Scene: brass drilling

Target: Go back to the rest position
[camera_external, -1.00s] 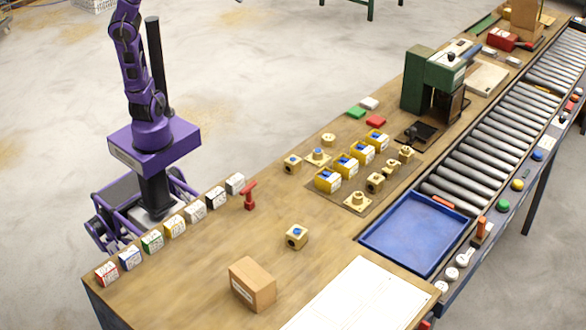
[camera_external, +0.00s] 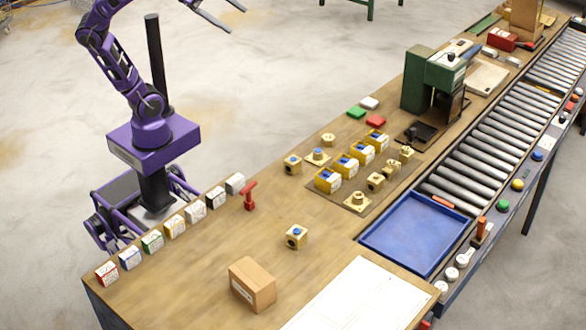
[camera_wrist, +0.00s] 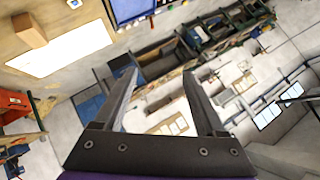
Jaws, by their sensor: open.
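My purple arm (camera_external: 118,62) rises from its base at the left of the bench, with the elbow bent. My gripper (camera_external: 238,18) shows at the top edge of the outside view, above the floor and apart from the bench. Its two fingers are spread. In the wrist view my gripper (camera_wrist: 160,82) is open, with nothing between the fingers. The wrist camera looks across the room, with the bench tilted at the upper left. The wrist itself is partly cut off by the top edge of the outside view.
The wooden bench (camera_external: 210,285) carries a cardboard box (camera_external: 252,284), a brass part with a blue centre (camera_external: 296,237), a blue tray (camera_external: 412,235), a green drill press (camera_external: 432,80) and a roller conveyor (camera_external: 495,140). Several small labelled boxes line the left edge.

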